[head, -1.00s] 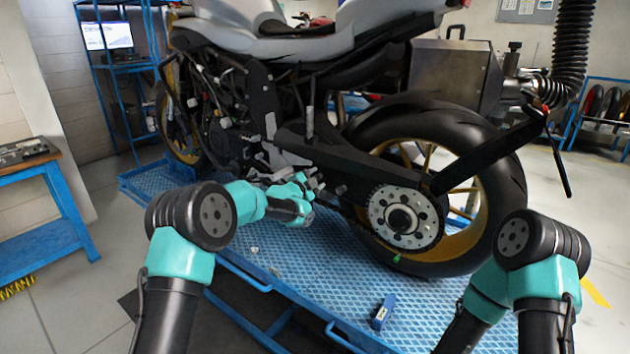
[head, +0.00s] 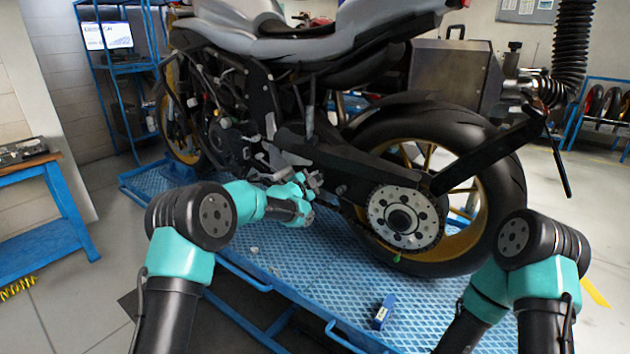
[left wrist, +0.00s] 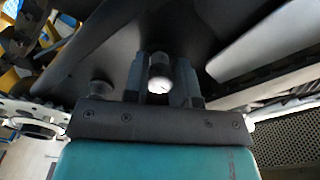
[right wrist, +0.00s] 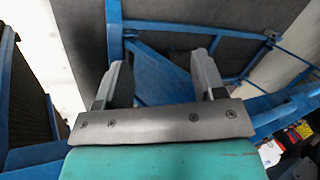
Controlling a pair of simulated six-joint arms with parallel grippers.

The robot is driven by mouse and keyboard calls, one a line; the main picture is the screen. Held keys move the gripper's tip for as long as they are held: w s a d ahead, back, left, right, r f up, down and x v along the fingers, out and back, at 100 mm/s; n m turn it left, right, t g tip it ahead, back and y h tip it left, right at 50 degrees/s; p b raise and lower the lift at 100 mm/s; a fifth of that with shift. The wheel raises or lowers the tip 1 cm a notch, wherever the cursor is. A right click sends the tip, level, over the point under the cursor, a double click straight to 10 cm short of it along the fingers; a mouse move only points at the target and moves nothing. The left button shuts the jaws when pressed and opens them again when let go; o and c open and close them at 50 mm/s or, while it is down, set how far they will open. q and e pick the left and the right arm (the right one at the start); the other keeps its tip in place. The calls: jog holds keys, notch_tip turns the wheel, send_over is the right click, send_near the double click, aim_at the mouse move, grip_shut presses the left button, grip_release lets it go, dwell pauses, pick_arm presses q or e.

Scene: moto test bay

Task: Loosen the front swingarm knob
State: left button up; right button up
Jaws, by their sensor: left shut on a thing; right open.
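In the head view my left gripper (head: 316,182) reaches the dark swingarm (head: 355,165) ahead of the rear wheel, and the fingers hide the knob. A second, similar knob (left wrist: 101,90) is on the swingarm to the left in the left wrist view, outside the fingers. My right gripper (right wrist: 160,75) is open and empty, with blue metal framework behind it; it is out of the head view.
The motorcycle stands on a blue lift platform (head: 290,255). The rear sprocket (head: 405,215) and rear wheel (head: 500,170) are right of my left gripper. A small blue object (head: 383,312) lies on the platform near its front edge. A blue workbench (head: 40,200) is at the left.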

pick_arm(q)
jog(key=n, duration=0.9)
jog(key=shift+n, duration=0.4)
jog(key=n, duration=0.4)
jog(key=shift+n, duration=0.3)
jog(key=n, duration=0.4)
jog(key=shift+s, duration=0.1)
jog(key=shift+n, duration=0.3)
jog(key=o, duration=0.9)
jog(key=shift+o, duration=0.2)
jog(key=v, duration=1.7)
jog(key=shift+s, duration=0.2)
